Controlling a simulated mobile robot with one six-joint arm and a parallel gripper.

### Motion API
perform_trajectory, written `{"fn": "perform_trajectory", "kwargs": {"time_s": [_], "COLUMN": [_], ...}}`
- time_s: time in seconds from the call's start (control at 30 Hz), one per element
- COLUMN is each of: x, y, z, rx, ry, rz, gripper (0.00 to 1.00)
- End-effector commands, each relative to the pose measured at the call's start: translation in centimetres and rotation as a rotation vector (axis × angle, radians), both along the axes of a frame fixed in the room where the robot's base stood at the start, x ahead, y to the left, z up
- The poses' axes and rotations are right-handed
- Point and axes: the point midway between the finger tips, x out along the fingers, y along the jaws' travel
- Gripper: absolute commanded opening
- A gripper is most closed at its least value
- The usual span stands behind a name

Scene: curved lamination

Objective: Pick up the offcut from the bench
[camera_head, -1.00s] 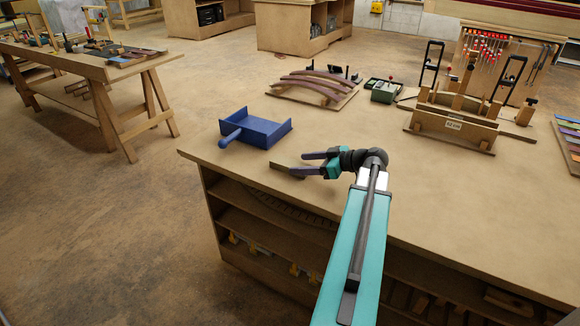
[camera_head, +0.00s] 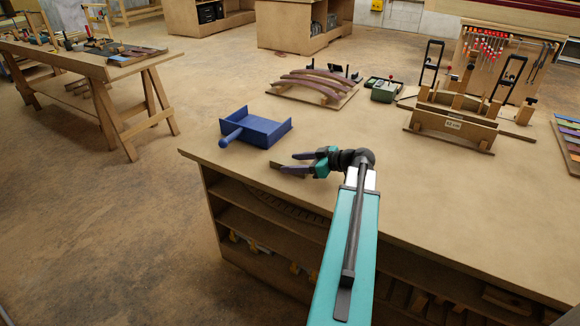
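The offcut (camera_head: 275,163) is a small, thin brown strip lying on the bench (camera_head: 420,200) near its front left edge. My gripper (camera_head: 287,163) is low over the bench top and points left. Its two dark purple fingers are spread apart, one on the far side of the strip and one at its near side. The lower finger hides part of the strip. I cannot tell whether either finger touches it.
A blue dustpan-like tray (camera_head: 262,130) with a handle lies just behind the gripper. Curved laminated strips (camera_head: 318,83) on a board, a green box (camera_head: 385,91) and a wooden clamping form (camera_head: 452,129) stand farther back. The bench's middle is clear.

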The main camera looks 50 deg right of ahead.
Motion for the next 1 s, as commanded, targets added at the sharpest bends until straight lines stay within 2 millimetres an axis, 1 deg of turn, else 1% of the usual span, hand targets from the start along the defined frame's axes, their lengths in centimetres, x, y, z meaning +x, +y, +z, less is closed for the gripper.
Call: {"fn": "perform_trajectory", "kwargs": {"time_s": [0.03,0.17,0.2,0.23,0.67,0.83,1.0], "x": [0.0,0.0,0.0,0.0,0.0,0.0,0.1], "y": [0.0,0.0,0.0,0.0,0.0,0.0,0.1], "z": [0.0,0.0,0.0,0.0,0.4,1.4,2.8], "rx": [0.000,0.000,0.000,0.000,-0.001,-0.001,-0.002], "ry": [0.000,0.000,0.000,0.000,-0.001,-0.001,-0.001], "rz": [0.000,0.000,0.000,0.000,0.000,0.000,0.001], "gripper": [0.46,0.24,0.17,0.13,0.13,0.13,0.13]}}
